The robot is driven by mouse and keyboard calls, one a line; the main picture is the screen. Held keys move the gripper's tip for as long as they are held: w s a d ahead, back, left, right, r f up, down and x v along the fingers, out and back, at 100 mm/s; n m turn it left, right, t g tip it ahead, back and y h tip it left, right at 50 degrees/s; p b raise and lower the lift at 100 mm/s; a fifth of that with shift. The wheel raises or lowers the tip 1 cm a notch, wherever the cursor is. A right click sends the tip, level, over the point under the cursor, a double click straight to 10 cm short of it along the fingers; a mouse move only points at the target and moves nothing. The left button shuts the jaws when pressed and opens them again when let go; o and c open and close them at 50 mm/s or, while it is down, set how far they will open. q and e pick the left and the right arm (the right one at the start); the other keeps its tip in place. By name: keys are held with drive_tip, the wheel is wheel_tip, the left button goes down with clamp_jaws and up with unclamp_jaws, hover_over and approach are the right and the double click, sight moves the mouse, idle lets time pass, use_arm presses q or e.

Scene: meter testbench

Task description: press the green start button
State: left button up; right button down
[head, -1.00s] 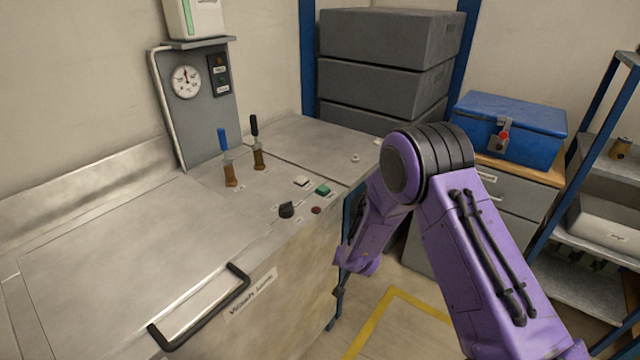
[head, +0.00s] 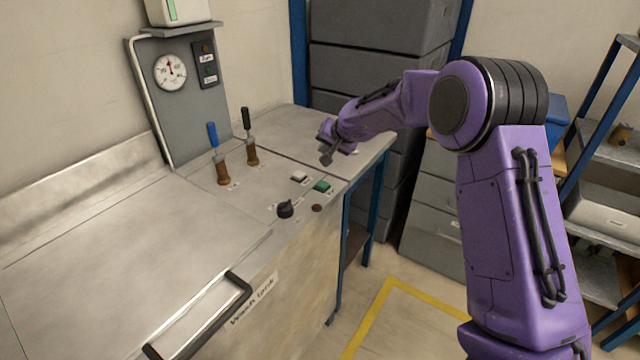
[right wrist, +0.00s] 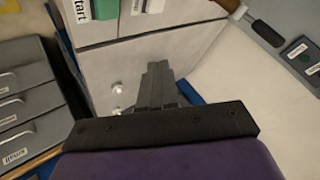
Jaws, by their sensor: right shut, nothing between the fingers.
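The green start button (head: 321,186) is a small green block on the metal bench top, near its right front edge. In the right wrist view the green button (right wrist: 103,8) shows at the top edge, beside a label reading "start". My right gripper (head: 327,152) is above the bench, a little behind and above the green button, and apart from it. In the right wrist view its fingers (right wrist: 158,72) are together with nothing between them. My left gripper is in neither view.
A white button (head: 299,176) sits close behind the green one. A black knob (head: 285,209) and a dark red button (head: 317,208) are in front. Two levers, blue-tipped (head: 219,160) and black-tipped (head: 249,143), stand to the left. The left bench top is clear.

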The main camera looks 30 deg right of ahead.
sight(324, 185)
wheel_tip(324, 185, down, 9)
drive_tip(key=b, duration=0.8)
drive_tip(key=shift+w+r, duration=0.1)
drive_tip(key=shift+w, duration=0.05)
drive_tip(key=shift+f, duration=0.2)
idle(1.3)
drive_tip(key=shift+f, duration=0.35)
drive_tip(key=shift+a+f, duration=0.1)
drive_tip(key=shift+f, duration=0.35)
idle(0.7)
drive_tip(key=shift+r+p, duration=0.9)
